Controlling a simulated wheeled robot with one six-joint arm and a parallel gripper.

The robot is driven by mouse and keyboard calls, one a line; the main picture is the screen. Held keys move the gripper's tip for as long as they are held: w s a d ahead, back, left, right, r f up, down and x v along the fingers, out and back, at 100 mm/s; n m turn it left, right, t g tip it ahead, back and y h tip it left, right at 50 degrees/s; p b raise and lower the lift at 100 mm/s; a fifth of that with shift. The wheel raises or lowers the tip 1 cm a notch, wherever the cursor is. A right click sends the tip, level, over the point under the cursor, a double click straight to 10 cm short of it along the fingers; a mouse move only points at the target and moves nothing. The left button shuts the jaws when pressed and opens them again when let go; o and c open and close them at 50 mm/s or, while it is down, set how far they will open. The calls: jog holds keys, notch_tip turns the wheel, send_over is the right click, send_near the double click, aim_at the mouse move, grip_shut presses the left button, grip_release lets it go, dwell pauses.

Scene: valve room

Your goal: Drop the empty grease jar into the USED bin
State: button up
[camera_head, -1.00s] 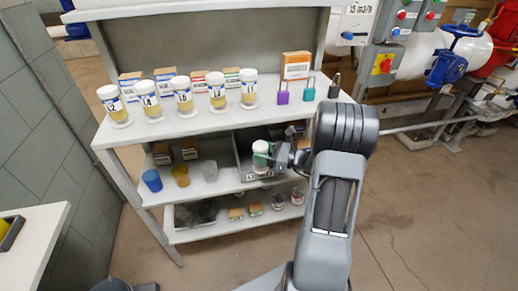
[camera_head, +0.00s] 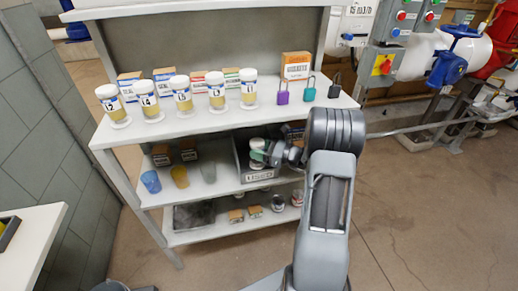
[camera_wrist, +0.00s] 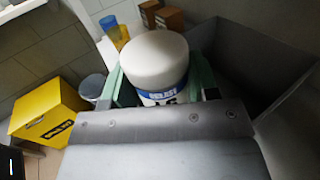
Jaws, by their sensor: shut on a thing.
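My gripper (camera_wrist: 160,90) is shut on a jar (camera_wrist: 154,62) with a white lid and a blue-and-white label, its pale green finger pads on either side. In the wrist view the jar's lower part is hidden by my gripper, so I cannot tell its contents. The head view shows the jar (camera_head: 257,143) and my gripper (camera_head: 266,154) at the grey open bin (camera_head: 262,176) on the middle shelf. The bin's front label is too small to read. Its walls (camera_wrist: 275,60) rise behind and right of the jar in the wrist view. The jar seems over or just inside the opening.
Several labelled jars (camera_head: 182,95) stand on the top shelf, with padlocks (camera_head: 282,93) at its right. Cups (camera_head: 180,176) stand left of the bin on the middle shelf. The upper shelf (camera_head: 225,120) lies above the bin. A yellow box (camera_wrist: 48,112) shows in the wrist view.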

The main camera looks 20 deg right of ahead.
jog(key=shift+f, duration=0.5)
jog(key=o, duration=1.1)
jog(key=shift+s+f, duration=0.1)
jog(key=shift+f, duration=0.05)
